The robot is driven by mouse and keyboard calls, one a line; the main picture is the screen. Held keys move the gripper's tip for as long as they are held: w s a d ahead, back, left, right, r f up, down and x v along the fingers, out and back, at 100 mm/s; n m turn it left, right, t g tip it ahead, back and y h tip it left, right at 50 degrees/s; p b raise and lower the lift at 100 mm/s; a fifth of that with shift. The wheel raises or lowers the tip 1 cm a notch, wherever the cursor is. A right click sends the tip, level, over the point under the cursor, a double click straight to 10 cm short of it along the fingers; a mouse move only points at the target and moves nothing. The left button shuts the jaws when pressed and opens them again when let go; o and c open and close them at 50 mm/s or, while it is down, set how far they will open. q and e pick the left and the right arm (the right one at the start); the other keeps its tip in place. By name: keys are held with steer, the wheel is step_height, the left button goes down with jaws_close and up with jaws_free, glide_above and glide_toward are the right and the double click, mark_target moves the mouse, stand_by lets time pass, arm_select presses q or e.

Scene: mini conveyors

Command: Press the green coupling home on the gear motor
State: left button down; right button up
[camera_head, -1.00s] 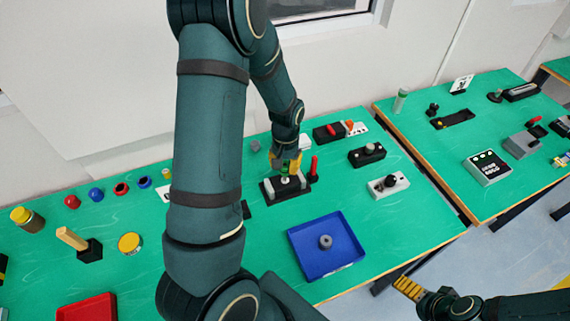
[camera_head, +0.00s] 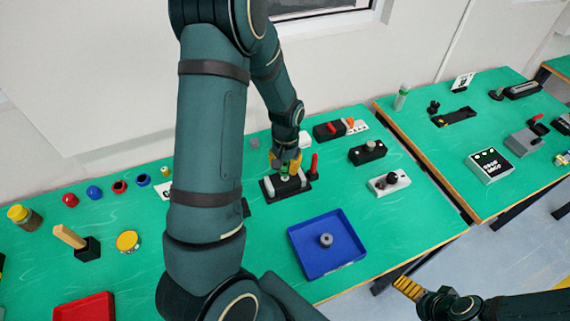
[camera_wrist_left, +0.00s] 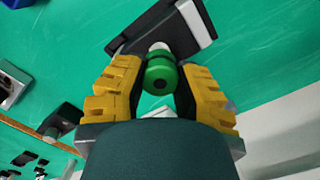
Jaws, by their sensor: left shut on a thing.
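My left gripper (camera_head: 286,163) is shut on the green coupling (camera_head: 285,172) above the gear motor (camera_head: 271,192), a dark base with light grey parts, on the left table. In the left wrist view, the green coupling (camera_wrist_left: 161,74) sits between the yellow fingers of the left gripper (camera_wrist_left: 160,85). Its near face has a dark central hole, and its far end meets a whitish part of the gear motor (camera_wrist_left: 196,20). Whether it is fully seated is hidden. My right gripper (camera_head: 408,289) is low at the right, away from the work; its opening is unclear.
A blue tray (camera_head: 297,252) with a grey round part (camera_head: 326,240) lies in front of the motor. A red-handled piece (camera_head: 314,167) stands close to its right. A white block with a black knob (camera_head: 389,184) is further right. Green tabletop is free between them.

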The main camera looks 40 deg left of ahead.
mark_target(286, 163)
arm_select(q)
steer(key=shift+f, duration=0.15)
steer(key=c, duration=0.7)
jaws_free()
steer(key=shift+c, duration=0.2)
step_height(286, 163, up, 12)
steer(key=shift+w, duration=0.2)
stand_by(0.3)
